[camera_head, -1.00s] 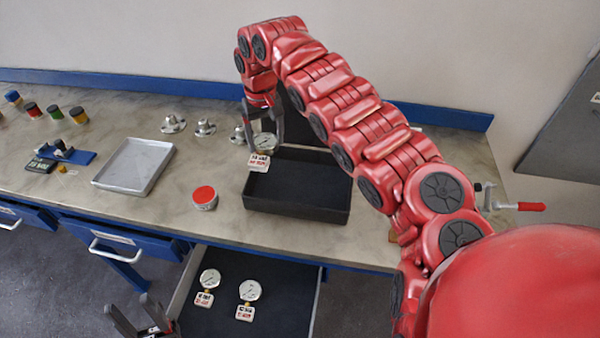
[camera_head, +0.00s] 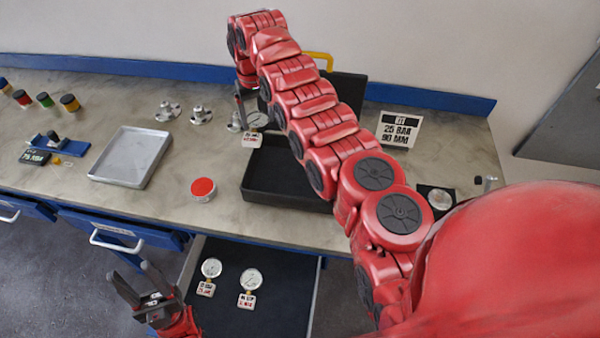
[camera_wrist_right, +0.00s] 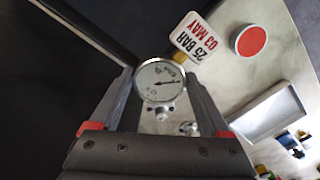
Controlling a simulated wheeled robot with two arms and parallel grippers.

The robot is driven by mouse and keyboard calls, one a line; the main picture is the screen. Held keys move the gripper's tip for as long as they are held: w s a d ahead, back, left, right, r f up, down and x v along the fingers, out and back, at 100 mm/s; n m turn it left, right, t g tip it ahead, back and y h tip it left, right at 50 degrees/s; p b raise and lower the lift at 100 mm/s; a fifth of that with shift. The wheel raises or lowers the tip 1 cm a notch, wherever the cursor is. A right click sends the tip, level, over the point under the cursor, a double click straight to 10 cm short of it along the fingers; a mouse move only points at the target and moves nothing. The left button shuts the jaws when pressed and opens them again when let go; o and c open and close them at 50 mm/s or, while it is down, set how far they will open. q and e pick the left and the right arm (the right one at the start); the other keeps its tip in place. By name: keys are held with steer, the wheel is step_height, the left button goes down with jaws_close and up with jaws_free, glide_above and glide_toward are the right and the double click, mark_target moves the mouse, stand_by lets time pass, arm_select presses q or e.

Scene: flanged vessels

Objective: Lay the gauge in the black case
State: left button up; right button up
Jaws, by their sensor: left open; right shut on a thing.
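The gauge (camera_wrist_right: 160,80) has a round white dial and a tag reading "25 BAR 03 MAY" (camera_wrist_right: 193,40). My right gripper (camera_wrist_right: 160,95) is shut on it, one finger on each side of the dial. In the head view the gauge (camera_head: 257,120) is held above the back left corner of the open black case (camera_head: 290,203), its tag hanging over the rim. The right arm hides part of the case and its raised lid (camera_head: 347,90). My left gripper (camera_head: 139,285) is open and empty, low at the left of the open drawer.
The open drawer (camera_head: 275,310) holds two more tagged gauges (camera_head: 211,268). A grey tray (camera_head: 130,157), a red-lidded tin (camera_head: 203,189) and several metal flanged fittings (camera_head: 200,114) stand left of the case. A sign reading "25 BAR 90 MM" (camera_head: 399,129) stands right of it.

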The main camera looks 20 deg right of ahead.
steer(key=d+f+p, duration=0.1)
steer(key=f, duration=0.2)
steer(key=s+d+f+p, duration=0.1)
steer(key=f, duration=0.2)
steer(key=s+d+f+p, duration=0.1)
steer(key=f+p, duration=0.1)
steer(key=f, duration=0.1)
steer(key=shift+s+d+f, duration=0.15)
steer(key=shift+s+d, duration=0.05)
steer(key=shift+f, duration=0.95)
steer(key=shift+w+f, duration=0.1)
steer(key=shift+f, duration=1.4)
